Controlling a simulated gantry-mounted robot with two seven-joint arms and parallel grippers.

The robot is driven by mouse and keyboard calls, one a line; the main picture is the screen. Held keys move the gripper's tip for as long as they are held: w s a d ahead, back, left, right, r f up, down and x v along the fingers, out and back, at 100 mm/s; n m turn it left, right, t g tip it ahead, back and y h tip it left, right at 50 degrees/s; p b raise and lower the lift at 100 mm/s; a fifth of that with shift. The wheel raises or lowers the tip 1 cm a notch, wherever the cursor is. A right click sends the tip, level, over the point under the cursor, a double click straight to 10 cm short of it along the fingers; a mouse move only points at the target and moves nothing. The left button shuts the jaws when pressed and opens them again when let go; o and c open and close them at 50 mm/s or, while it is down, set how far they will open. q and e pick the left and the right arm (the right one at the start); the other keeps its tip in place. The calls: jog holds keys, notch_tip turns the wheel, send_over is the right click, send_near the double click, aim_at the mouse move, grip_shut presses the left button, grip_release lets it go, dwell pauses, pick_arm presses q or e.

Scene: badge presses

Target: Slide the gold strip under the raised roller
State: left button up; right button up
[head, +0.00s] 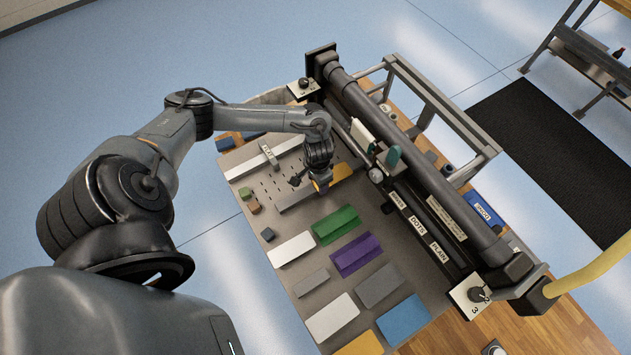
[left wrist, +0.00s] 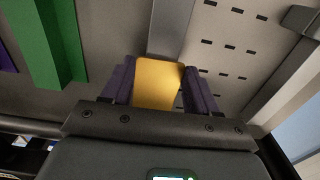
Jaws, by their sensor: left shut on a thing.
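The gold strip (head: 343,171) is partly hidden behind my left gripper in the head view, and its yellow end shows in the left wrist view (left wrist: 158,84). My left gripper (head: 321,187) is shut on the strip, with a purple finger on each side of it (left wrist: 160,90). It is low over the grey board, beside a long grey bar (head: 290,202). The long dark roller (head: 430,181) lies to the right of the gripper. I cannot tell the gap beneath it. My right gripper is not in view.
Green (head: 336,225), purple (head: 356,254) and blue (head: 404,319) pieces lie on the board (head: 318,287) with white and grey ones. A metal frame (head: 440,105) stands behind the roller. A label row (head: 418,226) lies in front of it.

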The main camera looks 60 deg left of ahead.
aim_at(342, 171)
pick_arm(q)
jog(key=shift+w+a+b, duration=0.1)
jog(key=shift+w+b, duration=0.3)
jog(key=shift+w, duration=1.95)
jog(key=shift+w+a+b, duration=0.2)
jog(key=shift+w+b, duration=0.75)
jog(key=shift+w, duration=1.6)
jog(key=o, duration=1.3)
jog(key=shift+c, duration=0.2)
jog(key=shift+s, duration=0.15)
